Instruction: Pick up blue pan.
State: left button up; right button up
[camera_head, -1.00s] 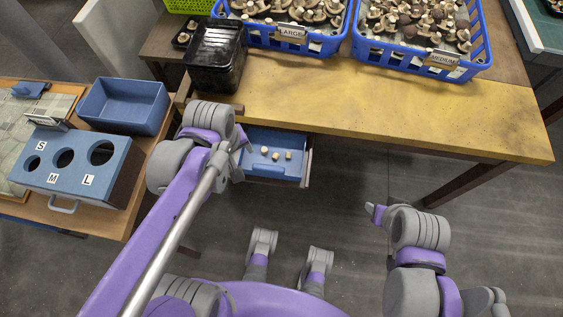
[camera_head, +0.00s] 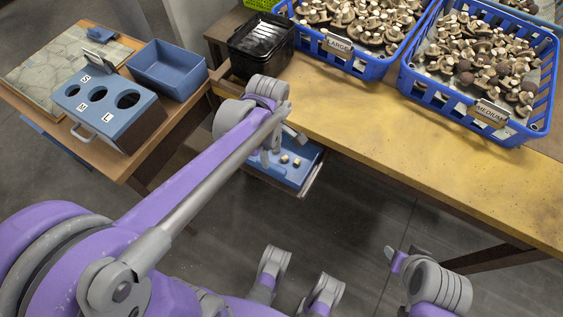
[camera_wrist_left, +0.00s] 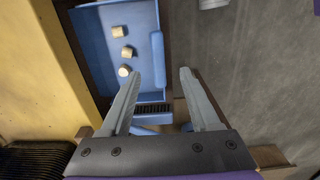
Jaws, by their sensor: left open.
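A shallow blue pan (camera_head: 293,179) sits low under the front edge of the yellow table. It also shows in the left wrist view (camera_wrist_left: 90,37), with three small pale pieces inside. The pan's rim lies just beyond the fingertips. A deeper blue bin (camera_head: 168,69) stands empty on the left table. My right gripper (camera_head: 405,257) is low at the right, away from the pan; its jaw gap is unclear.
A blue box with S, M, L holes (camera_head: 107,108) stands on the left table. Table legs flank open floor.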

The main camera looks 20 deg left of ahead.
aim_at(271, 165)
pick_arm(q)
notch_tip(271, 165, down, 4)
jog(key=shift+a+b, duration=0.1)
jog(key=shift+b, duration=0.35)
jog(key=shift+w+a+f+b, duration=0.15)
jog(key=shift+f+b, duration=0.7)
jog(key=shift+f, duration=1.9)
grip_shut()
